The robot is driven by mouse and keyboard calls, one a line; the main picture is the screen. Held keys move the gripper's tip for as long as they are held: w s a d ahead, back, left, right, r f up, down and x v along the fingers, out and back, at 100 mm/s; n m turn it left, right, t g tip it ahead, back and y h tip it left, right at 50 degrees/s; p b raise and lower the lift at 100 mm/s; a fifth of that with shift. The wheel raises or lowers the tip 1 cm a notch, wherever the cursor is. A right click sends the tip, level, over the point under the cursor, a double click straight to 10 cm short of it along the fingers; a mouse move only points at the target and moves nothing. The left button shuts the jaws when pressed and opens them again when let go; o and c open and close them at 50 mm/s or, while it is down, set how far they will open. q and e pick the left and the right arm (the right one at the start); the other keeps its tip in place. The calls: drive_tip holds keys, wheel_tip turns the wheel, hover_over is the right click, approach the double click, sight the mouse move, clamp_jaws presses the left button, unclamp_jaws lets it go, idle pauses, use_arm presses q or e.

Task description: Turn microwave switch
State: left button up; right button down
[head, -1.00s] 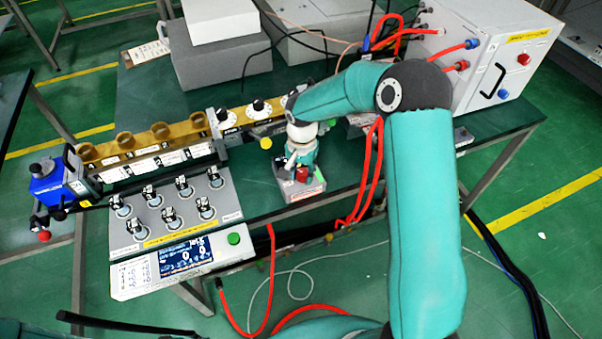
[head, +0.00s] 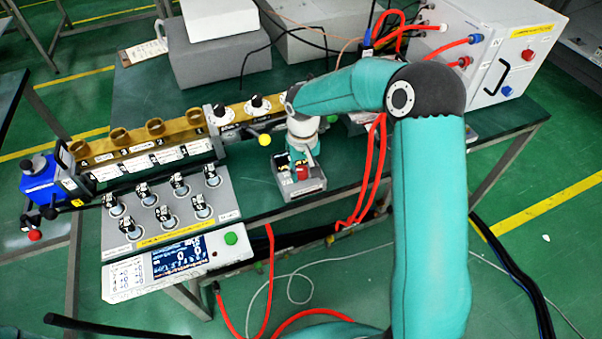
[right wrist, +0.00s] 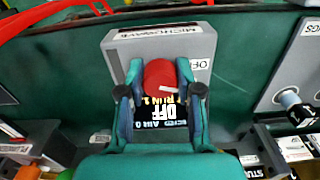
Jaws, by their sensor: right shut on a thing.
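The microwave switch is a red knob (right wrist: 162,78) on a small grey box (right wrist: 190,42) with a "MICROWAVE" label, in the right wrist view. A dark display below the knob reads "OFF". In the head view the red knob (head: 302,173) and its grey box (head: 312,187) sit near the table's front edge. My right gripper (right wrist: 160,88) has its two fingers on either side of the red knob, shut on it. In the head view my right gripper (head: 300,160) comes down onto the box from above and partly hides it. My left gripper is not in view.
Left of the box stands a grey panel (head: 225,190) with several black knobs and a display. Red hoses (head: 372,170) hang right of the box. A white cabinet (head: 500,75) stands at the back right.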

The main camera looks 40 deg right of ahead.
sight(303, 170)
drive_tip(key=shift+w+r+n, duration=0.1)
drive_tip(key=shift+n, duration=1.6)
drive_tip(key=c, duration=0.8)
unclamp_jaws()
wheel_tip(303, 170, up, 12)
drive_tip(key=shift+f, duration=0.1)
